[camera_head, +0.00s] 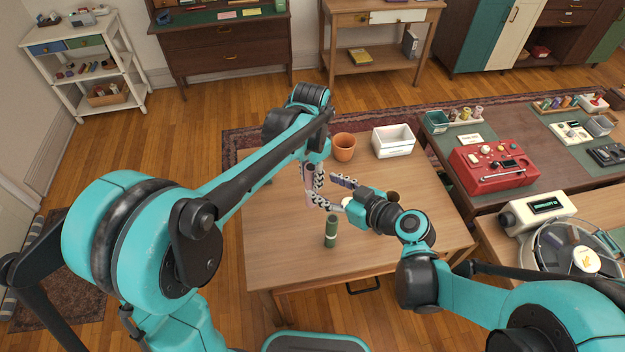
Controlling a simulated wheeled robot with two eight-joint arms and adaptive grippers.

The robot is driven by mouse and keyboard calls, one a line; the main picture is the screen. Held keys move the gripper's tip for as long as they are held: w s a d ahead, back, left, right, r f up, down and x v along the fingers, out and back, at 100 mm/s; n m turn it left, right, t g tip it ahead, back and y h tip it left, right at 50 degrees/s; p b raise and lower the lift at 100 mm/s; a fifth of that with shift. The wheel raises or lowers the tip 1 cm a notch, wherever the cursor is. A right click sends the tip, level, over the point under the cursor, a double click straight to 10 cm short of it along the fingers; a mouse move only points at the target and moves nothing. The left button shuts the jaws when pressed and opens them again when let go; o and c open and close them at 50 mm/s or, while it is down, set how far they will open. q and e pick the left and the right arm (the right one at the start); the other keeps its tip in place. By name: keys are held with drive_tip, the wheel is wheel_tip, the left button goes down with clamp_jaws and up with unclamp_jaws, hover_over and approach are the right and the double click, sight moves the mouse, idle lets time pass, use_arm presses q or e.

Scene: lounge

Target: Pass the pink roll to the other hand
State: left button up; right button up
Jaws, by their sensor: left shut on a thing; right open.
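The pink roll (310,195) is above the wooden table, upright or nearly so, and partly hidden by gripper fingers. My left gripper (314,180) comes down from above and is shut on it. My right gripper (326,190) comes in from the right with its fingers apart and pointing left toward the roll. It is close to the roll and the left fingers; I cannot tell if it touches. Its jaws look empty.
A dark green cylinder (331,231) stands on the table (285,255) near the front. An orange pot (344,147) and a white bin (393,140) stand at the back. A brown round thing (392,197) is partly hidden by my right arm. The table's left side is mostly clear.

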sight(308, 180)
drive_tip(key=x, duration=0.7)
drive_tip(key=shift+w+a+f, duration=0.15)
drive_tip(key=shift+a+f, duration=0.05)
clamp_jaws()
use_arm(q)
drive_tip(key=o, duration=1.2)
drive_tip(key=shift+o, duration=0.2)
use_arm(e)
drive_tip(key=shift+a, duration=0.1)
use_arm(q)
drive_tip(key=shift+w+r, duration=0.1)
